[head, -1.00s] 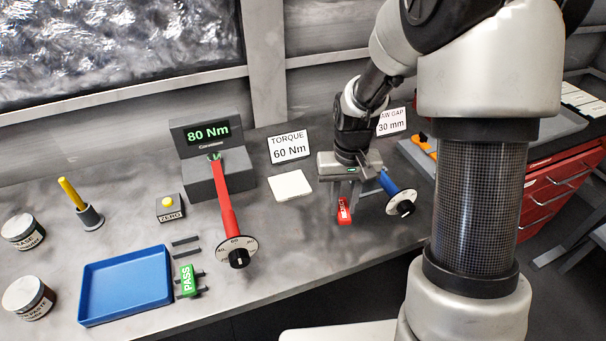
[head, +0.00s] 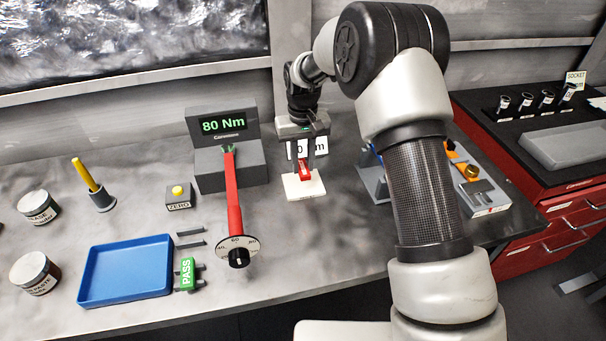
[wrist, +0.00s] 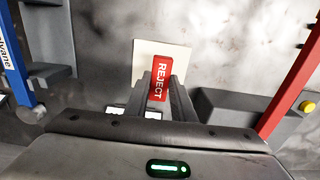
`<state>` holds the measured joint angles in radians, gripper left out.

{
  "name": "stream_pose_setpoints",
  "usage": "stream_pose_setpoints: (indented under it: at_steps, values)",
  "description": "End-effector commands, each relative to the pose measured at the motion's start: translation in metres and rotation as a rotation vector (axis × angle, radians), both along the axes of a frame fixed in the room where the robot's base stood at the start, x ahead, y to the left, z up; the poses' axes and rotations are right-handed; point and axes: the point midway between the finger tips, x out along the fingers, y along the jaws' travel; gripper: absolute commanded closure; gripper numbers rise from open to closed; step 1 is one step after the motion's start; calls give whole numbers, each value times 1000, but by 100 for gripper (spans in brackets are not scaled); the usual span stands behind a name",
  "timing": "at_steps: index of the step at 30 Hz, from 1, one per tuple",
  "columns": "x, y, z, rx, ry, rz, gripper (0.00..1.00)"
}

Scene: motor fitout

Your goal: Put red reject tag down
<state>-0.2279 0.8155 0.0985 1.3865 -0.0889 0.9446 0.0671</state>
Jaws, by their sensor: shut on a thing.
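The red reject tag (head: 306,171) is between the fingers of my gripper (head: 305,160), over the white square pad (head: 304,187). In the wrist view the tag (wrist: 161,79) shows its REJECT lettering, pinched between the two fingertips (wrist: 160,92). The white pad (wrist: 150,60) lies behind and below it in that view. The tag is at or just above the pad; I cannot tell if they touch.
A red torque wrench (head: 233,195) on the grey tester (head: 230,160) stands left of the pad, near the yellow ZERO button (head: 178,192). A blue tray (head: 127,272) and green PASS tag (head: 187,273) lie front left. The TORQUE sign is mostly hidden behind my gripper.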

Motion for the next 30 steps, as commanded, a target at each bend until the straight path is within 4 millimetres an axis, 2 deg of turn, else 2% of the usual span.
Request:
stream_pose_setpoints:
  at_steps: [5,11,22,23,26,30]
  values:
    - [0,0,-13,0,1,0,99]
    - [-1,0,-41,0,1,0,99]
    - [0,0,-47,0,-1,0,99]
    - [0,0,-47,0,-1,0,76]
    - [0,0,-46,0,-1,0,59]
    - [0,0,-46,0,-1,0,59]
